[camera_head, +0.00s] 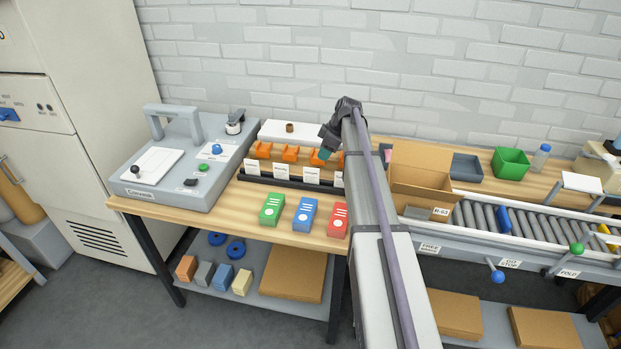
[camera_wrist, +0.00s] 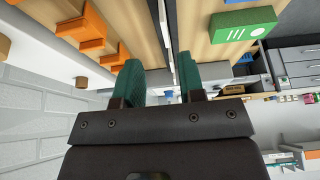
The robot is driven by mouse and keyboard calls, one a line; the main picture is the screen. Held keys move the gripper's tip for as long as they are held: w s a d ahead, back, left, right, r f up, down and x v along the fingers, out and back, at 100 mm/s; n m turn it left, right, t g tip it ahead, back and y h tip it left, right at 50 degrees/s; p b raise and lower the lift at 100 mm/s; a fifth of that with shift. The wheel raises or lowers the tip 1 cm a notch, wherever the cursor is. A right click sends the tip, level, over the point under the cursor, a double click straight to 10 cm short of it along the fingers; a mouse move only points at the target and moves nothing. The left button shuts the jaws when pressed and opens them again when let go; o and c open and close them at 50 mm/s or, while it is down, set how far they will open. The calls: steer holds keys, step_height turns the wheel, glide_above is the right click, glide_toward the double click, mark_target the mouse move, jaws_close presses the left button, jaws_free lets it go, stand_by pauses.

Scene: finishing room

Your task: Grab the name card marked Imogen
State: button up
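Several white name cards (camera_head: 311,174) stand in a row on the dark-based rack below orange holders (camera_head: 290,153) on the left workbench. Their lettering is too small to read, so I cannot tell which one is marked Imogen. My gripper (camera_head: 325,153), with teal fingers, is at the right part of this row, and my arm hides the row's right end. In the wrist view my gripper (camera_wrist: 161,82) has its two fingers apart. A thin white edge (camera_wrist: 163,22) shows beyond the gap; I cannot tell whether it is a card.
Green (camera_head: 271,208), blue (camera_head: 305,214) and red (camera_head: 337,219) blocks lie in front of the rack. A grey machine (camera_head: 180,165) stands left. An open cardboard box (camera_head: 420,178), a green bin (camera_head: 510,163) and a roller conveyor (camera_head: 530,222) are right of my arm.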

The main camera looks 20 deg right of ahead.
mark_target(311, 173)
steer(key=b+x, duration=0.5)
steer(key=x, duration=0.1)
steer(key=shift+s+f, duration=0.1)
steer(key=shift+a, duration=0.15)
steer(key=b+x, duration=0.5)
steer(key=shift+a, duration=0.15)
steer(key=shift+r, duration=0.2)
jaws_close()
